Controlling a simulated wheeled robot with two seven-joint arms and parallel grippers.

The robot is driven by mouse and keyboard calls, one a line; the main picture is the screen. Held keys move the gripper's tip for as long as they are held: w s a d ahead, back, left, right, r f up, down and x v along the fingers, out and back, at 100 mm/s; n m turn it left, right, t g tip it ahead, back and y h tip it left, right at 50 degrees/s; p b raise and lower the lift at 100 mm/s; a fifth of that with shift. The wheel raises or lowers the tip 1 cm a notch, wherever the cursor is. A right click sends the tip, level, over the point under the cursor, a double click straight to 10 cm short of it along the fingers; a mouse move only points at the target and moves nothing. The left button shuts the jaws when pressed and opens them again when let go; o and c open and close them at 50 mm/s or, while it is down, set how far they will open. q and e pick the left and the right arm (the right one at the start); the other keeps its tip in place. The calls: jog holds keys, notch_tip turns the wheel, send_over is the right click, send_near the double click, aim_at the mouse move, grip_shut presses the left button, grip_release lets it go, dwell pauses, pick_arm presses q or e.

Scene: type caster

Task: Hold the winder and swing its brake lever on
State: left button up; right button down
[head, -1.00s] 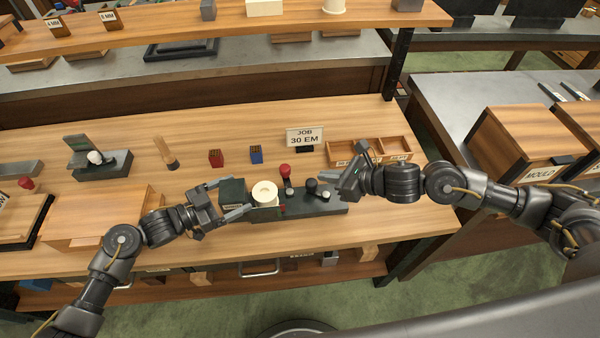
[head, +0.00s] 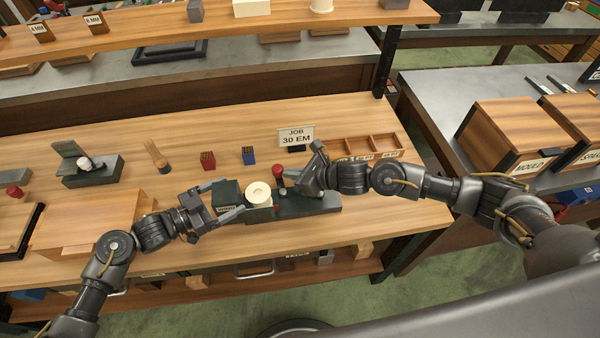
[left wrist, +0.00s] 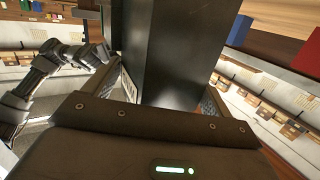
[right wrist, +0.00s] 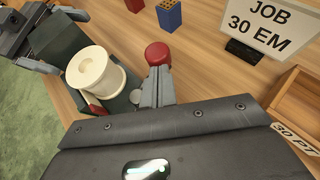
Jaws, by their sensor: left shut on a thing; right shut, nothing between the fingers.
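The winder has a long dark green base (head: 318,207), a dark block (head: 228,190) at its left end and a cream spool (head: 258,194). A lever with a red knob (head: 278,168) stands up just right of the spool; the knob also shows in the right wrist view (right wrist: 157,54). My left gripper (head: 231,212) is shut on the dark block, which fills the space between its fingers in the left wrist view (left wrist: 172,50). My right gripper (head: 289,183) is shut and empty, its fingertips close beside the red-knobbed lever. I cannot tell whether they touch it.
A red block (head: 208,160) and a blue block (head: 248,155) stand behind the winder. A "JOB 30 EM" sign (head: 296,136) stands behind it, with a divided wooden tray (head: 370,147) to the right. The bench in front of the winder is largely clear.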

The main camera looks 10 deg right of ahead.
jog(key=shift+w+a+n+g+y, duration=0.25)
jog(key=shift+n+g+y, duration=0.15)
jog(key=shift+n+g, duration=0.15)
dwell(0.4)
jog(key=shift+w+a+n+g+y, duration=0.15)
jog(key=shift+a+n+g+y, duration=0.1)
jog(key=shift+n+g, duration=0.4)
jog(key=shift+w+a+n+g+y, duration=0.15)
jog(key=shift+n+g+y, duration=0.2)
jog(key=shift+n, duration=0.35)
jog(key=shift+a+n+g, duration=0.2)
jog(key=shift+n+g, duration=0.3)
jog(key=shift+g, duration=0.15)
jog(key=shift+a+n+g, duration=0.2)
jog(key=shift+n+g, duration=0.3)
jog(key=shift+g, duration=0.1)
pick_arm(q)
jog(key=shift+d, duration=0.1)
pick_arm(e)
jog(key=v, duration=1)
jog(key=shift+f, duration=0.2)
jog(key=shift+s+d, duration=0.15)
pick_arm(q)
jog(key=o, duration=0.9)
jog(key=shift+c, duration=0.2)
